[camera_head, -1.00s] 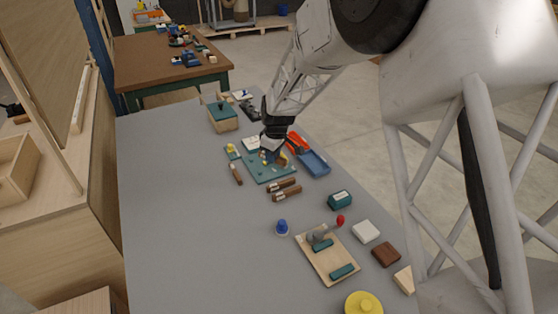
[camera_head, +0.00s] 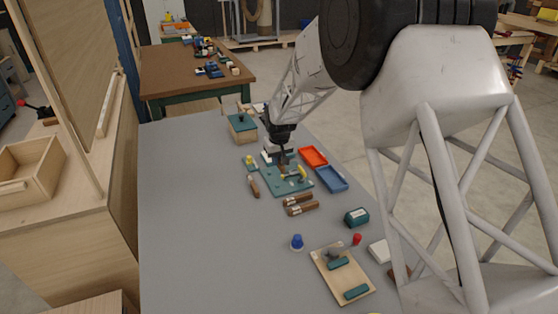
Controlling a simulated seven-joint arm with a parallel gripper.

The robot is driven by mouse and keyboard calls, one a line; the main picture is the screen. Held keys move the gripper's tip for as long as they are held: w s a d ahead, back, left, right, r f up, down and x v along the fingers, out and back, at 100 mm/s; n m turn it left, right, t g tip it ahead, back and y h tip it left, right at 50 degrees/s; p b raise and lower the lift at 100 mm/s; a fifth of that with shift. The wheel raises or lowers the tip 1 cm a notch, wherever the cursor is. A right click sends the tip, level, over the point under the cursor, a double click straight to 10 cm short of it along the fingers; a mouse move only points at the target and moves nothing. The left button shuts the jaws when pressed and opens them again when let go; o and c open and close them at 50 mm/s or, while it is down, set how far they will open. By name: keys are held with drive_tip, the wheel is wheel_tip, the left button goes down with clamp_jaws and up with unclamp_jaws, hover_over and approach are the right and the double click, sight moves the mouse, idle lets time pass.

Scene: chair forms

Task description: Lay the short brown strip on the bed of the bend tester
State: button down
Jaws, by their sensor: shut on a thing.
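My gripper (camera_head: 282,153) is shut above the far part of a green plate (camera_head: 273,186). What it holds is small and mostly hidden by the fingers; it looks like a thin brown piece, consistent with the short brown strip. A yellow part (camera_head: 301,173) stands on the plate, just right of and below my gripper. A pale wooden board (camera_head: 350,277) with teal blocks and a grey lever with a red knob (camera_head: 357,239) lies at the near right of the table and looks like the bend tester. It is well apart from my gripper.
Two brown pieces with pale bands (camera_head: 300,209) lie between plate and board. Another brown piece (camera_head: 253,187) lies left of the plate. The table's left is clear.

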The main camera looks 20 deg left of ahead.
sight(278, 179)
drive_tip(key=shift+f, duration=0.15)
drive_tip(key=shift+f, duration=2.75)
drive_tip(key=shift+f, duration=0.2)
drive_tip(key=c, duration=0.6)
unclamp_jaws()
drive_tip(key=shift+r, duration=0.15)
drive_tip(key=shift+r, duration=2.85)
